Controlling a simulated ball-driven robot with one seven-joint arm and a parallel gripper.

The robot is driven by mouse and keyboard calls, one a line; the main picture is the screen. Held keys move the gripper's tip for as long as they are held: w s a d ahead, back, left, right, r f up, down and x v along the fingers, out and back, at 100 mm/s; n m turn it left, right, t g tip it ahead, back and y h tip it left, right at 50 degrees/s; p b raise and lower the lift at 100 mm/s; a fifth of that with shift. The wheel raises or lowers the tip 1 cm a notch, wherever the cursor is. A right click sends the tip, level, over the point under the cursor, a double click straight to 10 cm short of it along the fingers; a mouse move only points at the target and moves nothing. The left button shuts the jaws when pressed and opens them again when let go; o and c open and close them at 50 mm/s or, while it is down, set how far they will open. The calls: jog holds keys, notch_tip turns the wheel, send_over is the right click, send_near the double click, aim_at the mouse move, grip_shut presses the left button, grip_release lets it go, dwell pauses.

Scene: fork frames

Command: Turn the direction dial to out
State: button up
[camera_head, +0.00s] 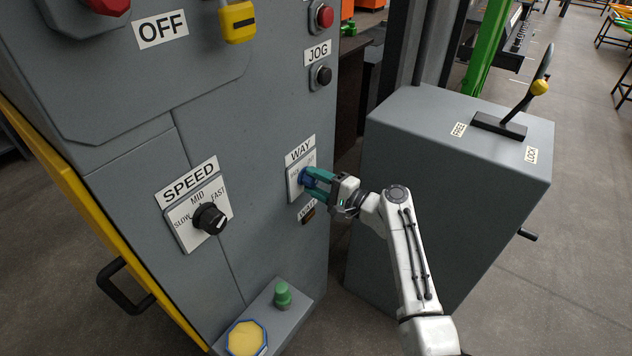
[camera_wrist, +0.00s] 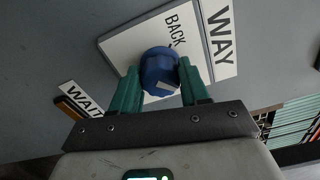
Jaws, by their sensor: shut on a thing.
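The direction dial is a blue faceted knob (camera_head: 304,174) on a white plate (camera_head: 292,188) under the WAY sign (camera_head: 300,150) on the grey cabinet. My gripper (camera_head: 313,182) reaches it from the right, its teal fingers shut on the knob. In the wrist view the dial (camera_wrist: 159,66) sits between the two fingers (camera_wrist: 160,88), one on each side. A light pointer mark shows on the knob's lower right side there. The word BACK is readable on the plate; the rest of its lettering is hidden by the knob and fingers.
A SPEED dial (camera_head: 209,218) is to the left. A WAIT label (camera_head: 308,210) with a small orange-brown lamp lies just below the WAY plate. A grey box (camera_head: 450,190) with a FREE/LOCK lever stands at right, close behind my arm. A green button (camera_head: 283,294) is below.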

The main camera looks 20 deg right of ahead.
jog(key=o, duration=1.1)
jog(key=shift+c, duration=0.2)
jog(key=v, duration=1)
jog(key=shift+s+d+b, duration=0.2)
jog(key=shift+s+b, duration=0.1)
jog(key=shift+b, duration=0.05)
